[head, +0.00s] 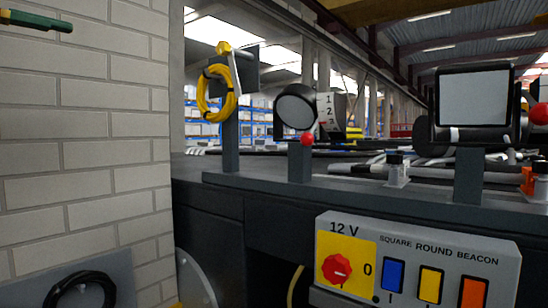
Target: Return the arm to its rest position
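Neither of my grippers nor any arm link that I can make out shows in the head view. A grey control box (420,250) at the lower right reads "12 V" and "SQUARE ROUND BEACON". It has a red rotary knob (337,269) on a yellow plate with a "0" beside it, and blue (392,274), yellow (430,284) and orange (473,292) switches. A round lamp (296,110) and a square lamp (474,98) stand on posts on the dark chassis rail (370,192).
A pale brick wall (85,130) fills the left side. A yellow cable coil (215,93) hangs on a post. A green and yellow object (38,21) is at the upper left. A black coil (80,288) lies on a grey panel at the lower left. Shelving stands behind.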

